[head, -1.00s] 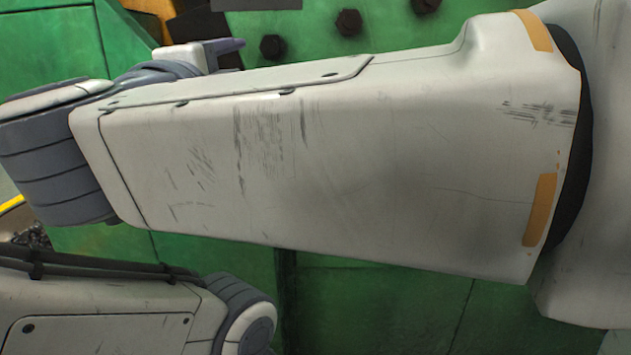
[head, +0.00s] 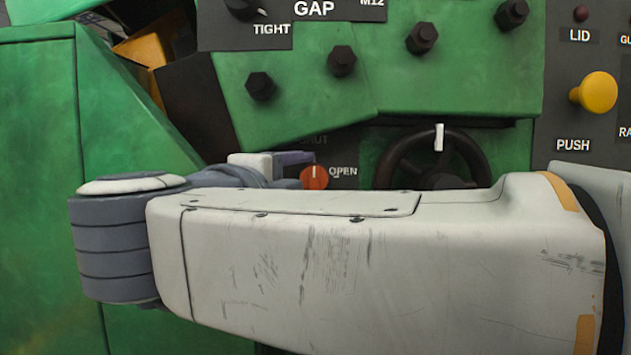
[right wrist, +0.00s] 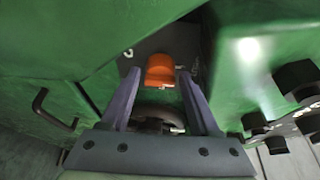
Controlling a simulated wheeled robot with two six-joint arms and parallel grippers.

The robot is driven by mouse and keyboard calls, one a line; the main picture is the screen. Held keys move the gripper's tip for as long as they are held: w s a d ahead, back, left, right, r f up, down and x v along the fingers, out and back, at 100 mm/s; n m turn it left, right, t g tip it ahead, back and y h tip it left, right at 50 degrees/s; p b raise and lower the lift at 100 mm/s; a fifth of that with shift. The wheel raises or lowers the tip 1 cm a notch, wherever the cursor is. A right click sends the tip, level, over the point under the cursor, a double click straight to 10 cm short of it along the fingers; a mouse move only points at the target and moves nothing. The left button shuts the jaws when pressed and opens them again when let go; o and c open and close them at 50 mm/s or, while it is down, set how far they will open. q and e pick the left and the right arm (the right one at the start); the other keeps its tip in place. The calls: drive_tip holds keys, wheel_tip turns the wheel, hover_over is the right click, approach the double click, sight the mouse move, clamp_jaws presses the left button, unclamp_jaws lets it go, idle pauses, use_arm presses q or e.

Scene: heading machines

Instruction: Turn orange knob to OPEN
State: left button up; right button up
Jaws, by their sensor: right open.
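The orange knob (head: 314,178) sits on a dark panel just above my right forearm in the head view, its pale mark pointing up. The OPEN label (head: 343,171) is to its right; a dim label, apparently SHUT (head: 314,140), is above it. My right gripper (head: 303,157) is mostly hidden behind my own wrist, one finger showing by the knob. In the right wrist view my right gripper (right wrist: 159,76) is open, and the orange knob (right wrist: 160,70) lies between and just beyond its fingertips. I cannot tell whether they touch it. My left gripper is out of view.
A dark handwheel (head: 392,165) with a white grip is right of the knob. A green plate with several black bolts (head: 342,61) juts above. A yellow push button (head: 598,92) is at far right. A dark handle (right wrist: 50,108) shows at left in the right wrist view.

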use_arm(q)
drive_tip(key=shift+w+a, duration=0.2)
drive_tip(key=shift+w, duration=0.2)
use_arm(e)
drive_tip(key=shift+x, duration=0.85)
drive_tip(key=shift+d, duration=0.1)
clamp_jaws()
